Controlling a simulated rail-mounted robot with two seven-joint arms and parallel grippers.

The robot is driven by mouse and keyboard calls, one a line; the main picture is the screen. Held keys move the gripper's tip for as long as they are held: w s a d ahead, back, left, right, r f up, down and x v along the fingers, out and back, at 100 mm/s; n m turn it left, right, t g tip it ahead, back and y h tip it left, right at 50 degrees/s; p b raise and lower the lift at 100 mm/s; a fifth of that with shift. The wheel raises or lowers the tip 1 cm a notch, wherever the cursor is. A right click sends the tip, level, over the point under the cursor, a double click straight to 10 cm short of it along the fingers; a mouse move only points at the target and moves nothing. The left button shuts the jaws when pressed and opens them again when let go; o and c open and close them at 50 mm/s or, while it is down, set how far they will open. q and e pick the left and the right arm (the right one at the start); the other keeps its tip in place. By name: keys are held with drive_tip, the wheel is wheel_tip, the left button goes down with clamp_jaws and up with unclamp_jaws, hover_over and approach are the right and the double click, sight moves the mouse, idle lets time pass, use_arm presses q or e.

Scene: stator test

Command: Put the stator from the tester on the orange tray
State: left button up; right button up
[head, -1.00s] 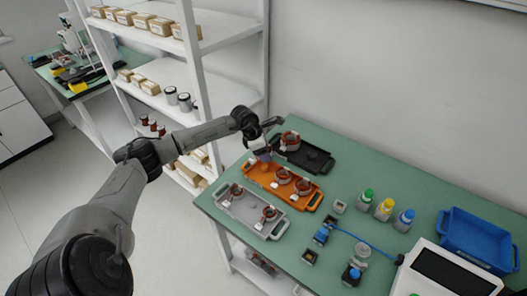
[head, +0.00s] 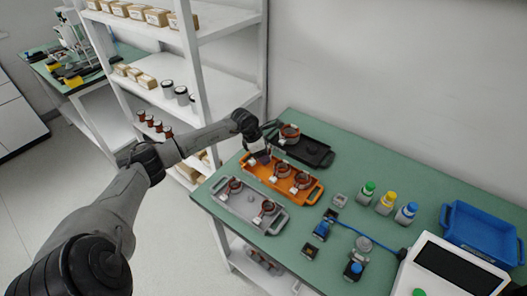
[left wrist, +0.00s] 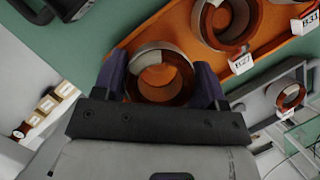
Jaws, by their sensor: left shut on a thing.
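My left gripper (head: 260,157) is at the left end of the orange tray (head: 312,196). In the left wrist view, its fingers (left wrist: 160,78) are shut on a copper-brown ring-shaped stator (left wrist: 180,93), with the orange tray directly behind it. I cannot tell whether this stator touches the tray. Two other stators stand on the orange tray, one in the middle (head: 281,169) and one toward the right (head: 302,181). The tester, a white device with a dark screen (head: 452,262), is at the lower right. My right gripper is not in view.
A black tray (head: 317,153) with a stator lies behind the orange tray. A grey tray (head: 246,208) with two stators lies in front. Coloured-cap bottles (head: 385,203) and a blue bin (head: 482,236) stand farther right. A white shelf (head: 188,80) stands left of the table.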

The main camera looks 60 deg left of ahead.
use_arm(q)
drive_tip(key=shift+f, duration=0.2)
idle(0.5)
drive_tip(key=shift+f+b, duration=0.55)
drive_tip(key=shift+f, duration=0.15)
drive_tip(key=shift+f, duration=0.25)
drive_tip(key=o, duration=1)
drive_tip(key=shift+w, duration=0.1)
drive_tip(key=shift+f, duration=0.1)
